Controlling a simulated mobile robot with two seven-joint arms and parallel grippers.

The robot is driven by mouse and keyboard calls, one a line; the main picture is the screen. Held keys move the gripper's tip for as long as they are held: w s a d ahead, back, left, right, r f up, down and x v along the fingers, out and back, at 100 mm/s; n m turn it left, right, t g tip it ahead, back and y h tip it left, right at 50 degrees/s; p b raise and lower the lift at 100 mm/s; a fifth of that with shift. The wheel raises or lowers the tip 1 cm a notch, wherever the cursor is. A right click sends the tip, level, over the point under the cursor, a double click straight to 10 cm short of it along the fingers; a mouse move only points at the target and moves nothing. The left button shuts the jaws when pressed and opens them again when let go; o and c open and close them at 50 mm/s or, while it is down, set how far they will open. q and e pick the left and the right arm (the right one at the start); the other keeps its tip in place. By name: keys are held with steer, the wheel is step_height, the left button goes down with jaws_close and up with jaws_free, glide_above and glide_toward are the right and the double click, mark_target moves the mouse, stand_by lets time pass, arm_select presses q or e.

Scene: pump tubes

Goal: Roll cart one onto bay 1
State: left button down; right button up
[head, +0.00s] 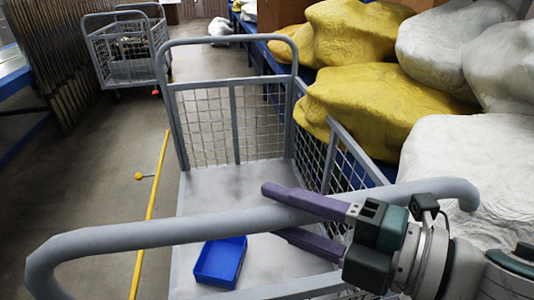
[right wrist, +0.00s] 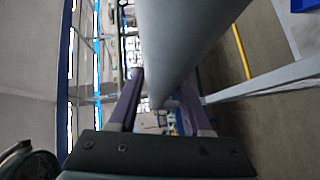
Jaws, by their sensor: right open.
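A grey wire-mesh cart (head: 235,88) stands right in front of me in the head view, with a blue bin (head: 220,262) on its flat deck. Its thick grey handle bar (head: 130,237) runs across the near side; it also shows large in the right wrist view (right wrist: 185,35). My right gripper (head: 270,211) is open, with its purple fingers above and below the bar. In the right wrist view the fingers (right wrist: 162,88) lie on either side of the bar. I cannot read any label for cart one or bay 1. My left gripper is not in view.
A second mesh cart (head: 97,46) stands far back on the left. Yellow sacks (head: 385,105) and white sacks (head: 465,150) are stacked along the right, close to the cart.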

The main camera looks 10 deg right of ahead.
steer(key=shift+o, duration=1.2)
steer(key=shift+d, duration=0.1)
steer(key=v, duration=0.9)
steer(key=shift+s+d, duration=0.3)
steer(key=shift+r, duration=0.1)
